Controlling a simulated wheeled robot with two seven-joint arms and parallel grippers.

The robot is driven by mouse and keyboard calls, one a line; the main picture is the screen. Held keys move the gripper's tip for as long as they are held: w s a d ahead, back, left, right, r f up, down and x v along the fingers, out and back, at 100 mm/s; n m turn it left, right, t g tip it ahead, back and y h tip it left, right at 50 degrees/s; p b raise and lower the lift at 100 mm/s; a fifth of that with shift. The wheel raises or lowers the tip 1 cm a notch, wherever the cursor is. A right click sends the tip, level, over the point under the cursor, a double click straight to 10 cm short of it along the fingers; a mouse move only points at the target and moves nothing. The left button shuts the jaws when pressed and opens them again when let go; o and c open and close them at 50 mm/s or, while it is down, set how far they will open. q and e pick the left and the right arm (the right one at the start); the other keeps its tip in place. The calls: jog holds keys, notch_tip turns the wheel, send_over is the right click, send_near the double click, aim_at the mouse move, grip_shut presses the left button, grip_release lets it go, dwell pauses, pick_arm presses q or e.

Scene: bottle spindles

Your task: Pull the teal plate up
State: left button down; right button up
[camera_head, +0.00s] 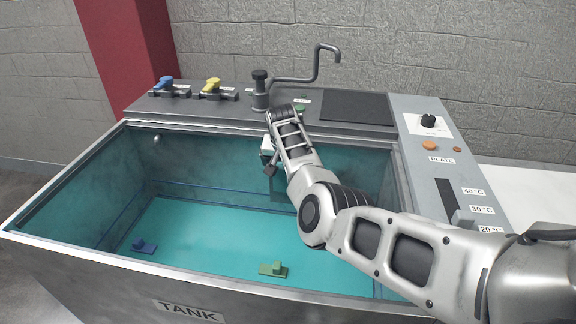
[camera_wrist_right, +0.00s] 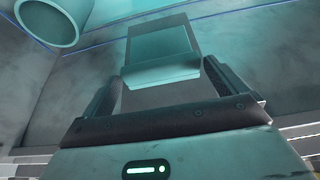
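The teal plate (camera_head: 205,225) looks like the flat teal panel low in the tank (camera_head: 60,255); I cannot tell its exact edges. A pale block (camera_wrist_right: 163,55) with a ledge shows in the right wrist view, between and just beyond my right gripper's fingers (camera_wrist_right: 155,85). The fingers stand wide apart, and I cannot tell whether they touch the block. In the head view my right arm reaches over the tank, and the right gripper (camera_head: 270,168) is at its far side, partly hidden by the wrist. My left gripper is out of view.
A blue handle (camera_head: 145,245) and a green handle (camera_head: 273,268) sit low in the tank. A tap (camera_head: 300,80), blue lever (camera_head: 164,83) and yellow lever (camera_head: 211,86) stand on the back ledge. A panel with a knob (camera_head: 428,121) and slider (camera_head: 462,217) lines the right rim.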

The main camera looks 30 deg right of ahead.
jog(key=shift+r, duration=0.15)
jog(key=p+v, duration=0.2)
jog(key=v, duration=1.4)
jog(key=shift+s+a, duration=0.1)
